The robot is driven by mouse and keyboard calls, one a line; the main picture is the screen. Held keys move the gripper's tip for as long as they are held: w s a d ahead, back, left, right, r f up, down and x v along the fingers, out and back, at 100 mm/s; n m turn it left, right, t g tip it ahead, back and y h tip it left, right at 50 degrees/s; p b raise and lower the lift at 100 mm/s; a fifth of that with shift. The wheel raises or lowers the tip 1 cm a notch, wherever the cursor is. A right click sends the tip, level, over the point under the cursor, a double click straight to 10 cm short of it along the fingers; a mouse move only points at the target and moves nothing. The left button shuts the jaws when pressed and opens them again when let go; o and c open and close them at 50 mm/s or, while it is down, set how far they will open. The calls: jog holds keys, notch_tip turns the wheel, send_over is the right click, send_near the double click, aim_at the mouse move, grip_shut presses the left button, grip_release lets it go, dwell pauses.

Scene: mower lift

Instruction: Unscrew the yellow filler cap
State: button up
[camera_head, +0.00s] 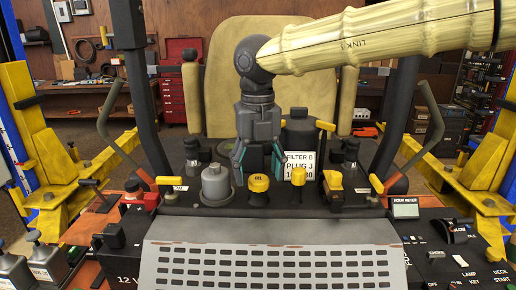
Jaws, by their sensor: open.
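The yellow filler cap (259,184), with dark lettering that seems to read OIL, sits upright on the dark engine deck. A smaller yellow cap or handle (298,177) stands to its right. My gripper (258,163) points down, with its teal-tipped fingers spread apart to the left and right. It is open and empty, just above or behind the cap in the picture. The exact gap between the fingertips and the cap cannot be told. The cap's top and front are visible.
A grey domed canister (216,184) stands left of the cap. A white label plate (300,165) and a yellow lever (332,182) are to the right. A slotted grey panel (272,262) lies in front, and a tan seat (262,62) rises behind. Yellow lift posts flank the mower.

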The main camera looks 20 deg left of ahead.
jog(key=shift+s+f, duration=0.1)
jog(key=shift+f, duration=0.15)
jog(key=shift+w+f, duration=0.45)
jog(key=shift+s+r, duration=0.15)
jog(key=shift+s, duration=0.1)
jog(key=shift+c, duration=1)
jog(key=c, duration=0.9)
jog(key=shift+r+n+p, duration=0.15)
jog(key=shift+n+p, duration=0.15)
jog(key=shift+p, duration=0.35)
jog(key=shift+c, duration=0.2)
jog(key=n+p, duration=0.4)
jog(key=p, duration=0.1)
jog(key=shift+f+n, duration=0.2)
jog(key=shift+n, duration=0.7)
